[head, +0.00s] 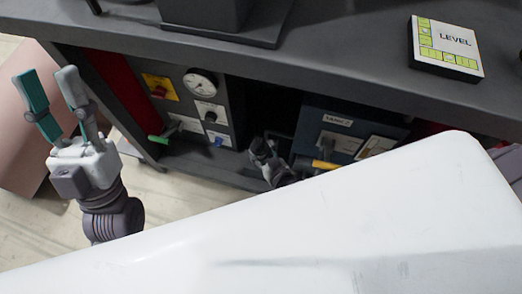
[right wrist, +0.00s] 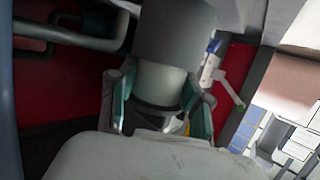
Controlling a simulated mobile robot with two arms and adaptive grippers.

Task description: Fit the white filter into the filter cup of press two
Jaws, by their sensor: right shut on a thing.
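My left gripper (head: 46,78) stands up at the left of the head view, its fingers apart and empty. My right gripper (right wrist: 157,100) shows in the right wrist view, with a teal-padded finger on each side of a pale cylinder. It is shut on this cylinder, which looks like the white filter (right wrist: 160,84). A wide grey cylinder (right wrist: 174,32) sits directly against the filter's far end. I cannot tell whether it is the filter cup, or whether the filter is inside it. A dark ring shows at the filter's near end. No press number is readable.
A dark bench (head: 330,68) spans the head view, with a LEVEL box (head: 446,48) on top. Below it are a panel with a gauge (head: 200,84) and a blue labelled unit (head: 340,122). In the right wrist view, grey pipes (right wrist: 75,35) and a green-tipped lever (right wrist: 228,90) stand near the gripper.

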